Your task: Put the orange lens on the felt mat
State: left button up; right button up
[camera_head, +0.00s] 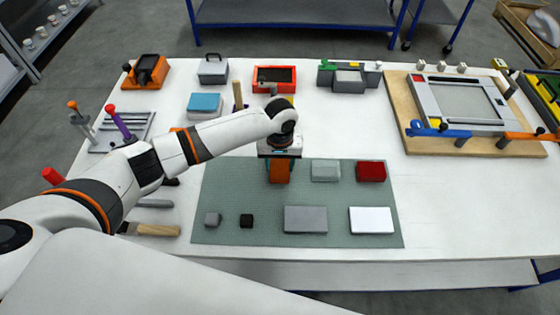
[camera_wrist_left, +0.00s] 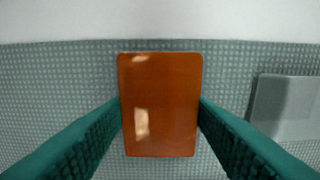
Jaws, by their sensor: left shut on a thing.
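The orange lens (camera_head: 279,172) is a glossy orange-brown rectangular block at the upper middle of the grey-green felt mat (camera_head: 330,194). My left gripper (camera_head: 280,161) points down and is shut on the lens. In the left wrist view the lens (camera_wrist_left: 160,128) sits between the two teal fingers, which touch its left and right sides, with the mat (camera_wrist_left: 60,80) behind it. I cannot tell whether the lens touches the mat or is held slightly above it. My right gripper is not in view.
On the mat, a pale translucent block (camera_head: 325,170) and a red block (camera_head: 371,171) stand to the right. A grey slab (camera_head: 305,219), a white slab (camera_head: 371,220) and two small cubes line the front. A blue-topped box (camera_head: 204,105) and a red tray (camera_head: 274,79) stand behind.

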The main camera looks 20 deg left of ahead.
aim_at(280, 167)
pick_arm(q)
jog(key=shift+r, duration=0.1)
jog(key=o, duration=1)
jog(key=shift+o, duration=0.3)
notch_tip(280, 167, up, 12)
jog(key=b, duration=0.2)
